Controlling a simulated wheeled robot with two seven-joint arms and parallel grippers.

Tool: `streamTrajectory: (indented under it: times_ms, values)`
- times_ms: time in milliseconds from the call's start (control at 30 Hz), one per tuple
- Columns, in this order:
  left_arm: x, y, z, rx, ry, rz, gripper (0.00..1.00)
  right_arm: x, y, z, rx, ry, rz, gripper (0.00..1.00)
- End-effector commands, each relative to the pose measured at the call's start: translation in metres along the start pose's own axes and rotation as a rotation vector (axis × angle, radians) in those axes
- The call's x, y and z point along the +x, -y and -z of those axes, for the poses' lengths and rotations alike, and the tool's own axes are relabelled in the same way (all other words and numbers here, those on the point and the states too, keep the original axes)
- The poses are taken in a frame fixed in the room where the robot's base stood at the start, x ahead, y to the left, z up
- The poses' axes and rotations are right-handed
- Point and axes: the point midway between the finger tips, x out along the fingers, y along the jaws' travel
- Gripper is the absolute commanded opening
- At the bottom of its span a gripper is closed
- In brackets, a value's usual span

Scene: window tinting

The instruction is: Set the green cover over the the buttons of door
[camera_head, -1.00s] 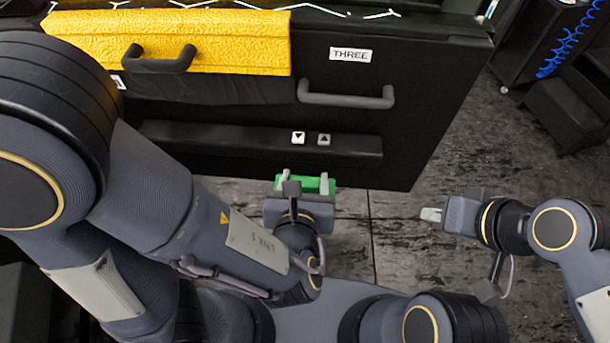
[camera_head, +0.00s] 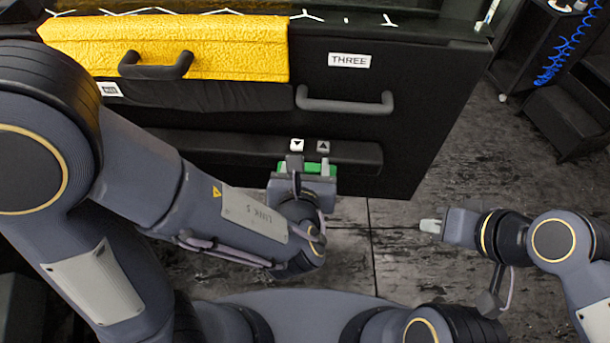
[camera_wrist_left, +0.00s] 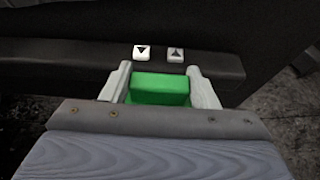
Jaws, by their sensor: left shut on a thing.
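The black door (camera_head: 420,110) stands ahead, with a dark armrest ledge (camera_head: 220,146) across its lower part. Two buttons sit on the ledge, a white down-arrow button (camera_head: 297,145) and a grey up-arrow button (camera_head: 323,146); both are uncovered. My left gripper (camera_head: 308,165) is shut on the green cover (camera_head: 311,168), just below and in front of the buttons. In the left wrist view the green cover (camera_wrist_left: 160,89) sits between the two fingers, with both buttons visible just beyond it. My right gripper (camera_head: 432,225) is off to the right over the floor, away from the door; its finger gap is unclear.
A yellow textured panel (camera_head: 170,48) with a dark handle (camera_head: 156,66) covers the door's upper left. A grey handle (camera_head: 345,102) projects above the buttons, under the label THREE (camera_head: 349,60). Dark floor (camera_head: 400,265) is open at right; a cart with blue cable (camera_head: 560,50) stands far right.

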Motion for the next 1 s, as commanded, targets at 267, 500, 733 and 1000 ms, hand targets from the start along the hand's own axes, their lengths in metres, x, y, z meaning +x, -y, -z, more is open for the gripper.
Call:
streamTrajectory:
  times_ms: [267, 500, 733, 1000]
  values:
    - [0.022, 0.000, -0.006, -0.002, 0.001, -0.002, 0.31, 0.006, -0.003, -0.003, 0.000, 0.000, 0.000, 0.00]
    - [0.041, 0.000, -0.012, -0.002, 0.001, -0.002, 0.31, 0.010, -0.004, -0.005, 0.000, 0.000, 0.000, 0.00]
    - [0.058, -0.001, -0.018, -0.001, 0.001, -0.002, 0.31, 0.013, -0.006, -0.007, 0.000, 0.000, 0.000, 0.00]
    - [0.078, -0.001, -0.026, -0.001, 0.001, -0.002, 0.31, 0.017, -0.008, -0.008, 0.000, 0.000, 0.000, 0.00]
